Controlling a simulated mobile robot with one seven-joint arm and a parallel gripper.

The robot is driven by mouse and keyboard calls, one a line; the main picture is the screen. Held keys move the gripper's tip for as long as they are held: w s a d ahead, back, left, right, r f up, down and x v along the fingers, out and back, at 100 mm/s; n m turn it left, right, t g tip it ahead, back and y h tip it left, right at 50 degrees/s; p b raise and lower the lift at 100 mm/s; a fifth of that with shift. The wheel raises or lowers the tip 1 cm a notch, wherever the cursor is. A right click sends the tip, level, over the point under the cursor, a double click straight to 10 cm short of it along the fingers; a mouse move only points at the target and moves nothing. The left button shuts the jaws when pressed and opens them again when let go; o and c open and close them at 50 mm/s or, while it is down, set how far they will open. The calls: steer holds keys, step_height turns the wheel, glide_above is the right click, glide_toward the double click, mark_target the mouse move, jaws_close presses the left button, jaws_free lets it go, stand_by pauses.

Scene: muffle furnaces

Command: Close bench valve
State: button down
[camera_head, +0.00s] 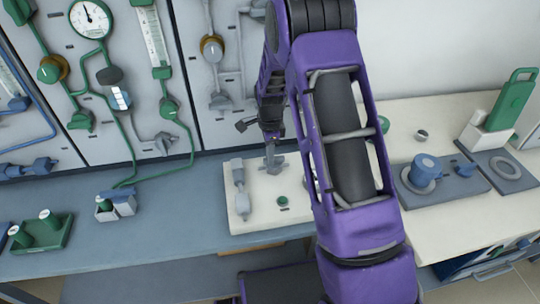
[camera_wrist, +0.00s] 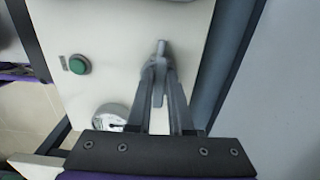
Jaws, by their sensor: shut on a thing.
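The bench valve (camera_head: 274,163) is a small grey fitting with a handle on a white panel on the bench. In the wrist view its grey handle (camera_wrist: 161,48) sticks up between the fingertips. My gripper (camera_head: 270,140) points down over it from behind my purple arm. In the wrist view my gripper (camera_wrist: 160,72) is shut on the handle. The fingers and my arm hide part of the valve, so its turn angle is hard to tell.
The white panel (camera_head: 262,222) also carries a grey upright fitting (camera_head: 239,176) and a green button (camera_head: 283,201). A round white dial (camera_wrist: 110,115) shows in the wrist view. A wall panel with gauges (camera_head: 92,20) stands behind.

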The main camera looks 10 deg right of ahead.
steer(key=shift+n, duration=0.3)
steer(key=n, duration=0.3)
steer(key=n+b, duration=0.1)
steer(key=shift+s, duration=0.25)
steer(key=n, duration=0.5)
steer(key=shift+s+d, duration=0.15)
steer(key=shift+s, duration=0.05)
steer(key=n, duration=0.4)
steer(key=shift+s+d+b, duration=0.15)
steer(key=shift+d+b, duration=0.1)
steer(key=shift+b, duration=0.15)
steer(key=shift+d+n, duration=0.2)
steer(key=shift+n, duration=1.9)
steer(key=c, duration=0.8)
jaws_free()
steer(key=shift+r, duration=0.15)
